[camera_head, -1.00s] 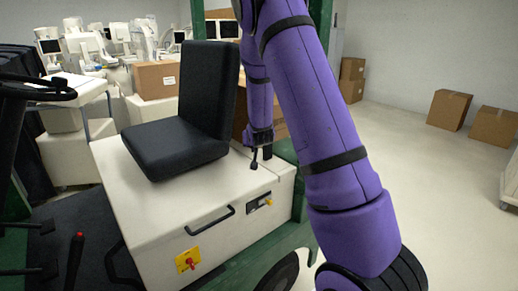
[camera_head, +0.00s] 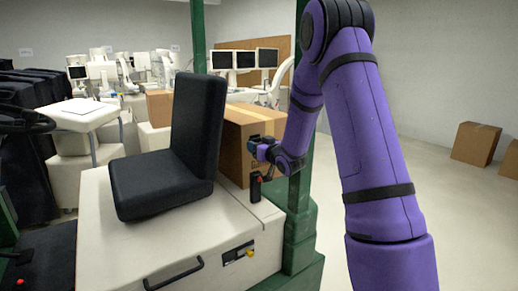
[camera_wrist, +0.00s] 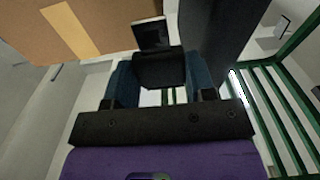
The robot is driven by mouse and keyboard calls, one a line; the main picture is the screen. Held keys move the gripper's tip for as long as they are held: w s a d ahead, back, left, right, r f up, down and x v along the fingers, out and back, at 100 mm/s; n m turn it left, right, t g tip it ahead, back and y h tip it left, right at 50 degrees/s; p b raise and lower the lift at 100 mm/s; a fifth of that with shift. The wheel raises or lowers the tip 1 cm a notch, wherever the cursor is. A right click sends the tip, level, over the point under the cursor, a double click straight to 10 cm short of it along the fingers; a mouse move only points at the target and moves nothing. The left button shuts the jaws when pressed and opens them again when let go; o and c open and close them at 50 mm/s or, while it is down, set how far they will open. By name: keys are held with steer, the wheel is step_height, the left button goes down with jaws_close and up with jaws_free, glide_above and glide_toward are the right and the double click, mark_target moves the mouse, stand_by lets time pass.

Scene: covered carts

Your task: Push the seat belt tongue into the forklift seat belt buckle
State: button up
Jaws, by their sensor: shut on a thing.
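The black forklift seat belt buckle (camera_head: 256,187) stands upright on the cream hood, right of the seat, with a red spot near its top. My gripper (camera_head: 262,149) is above and slightly right of the buckle, apart from it as far as I can see. In the wrist view, my gripper's two dark blue fingers (camera_wrist: 160,78) are closed on both sides of a black block, the body of the seat belt tongue (camera_wrist: 161,70). A dark plate with a pale edge shows beyond the block. In the head view, the tongue is too small to make out.
The black seat (camera_head: 165,185) with its upright backrest is left of the buckle. A cardboard box (camera_head: 235,150) is behind my gripper. A green post (camera_head: 302,190) stands close on the right. Open floor (camera_head: 460,225) lies further right.

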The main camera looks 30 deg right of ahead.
glide_above(258, 175)
steer(key=shift+f, duration=2.9)
steer(key=shift+f, duration=2)
steer(key=shift+r, duration=0.15)
steer(key=shift+w+r, duration=0.1)
steer(key=shift+r, duration=0.65)
steer(key=shift+c, duration=1.2)
steer(key=shift+r, duration=0.75)
steer(key=shift+f, duration=0.65)
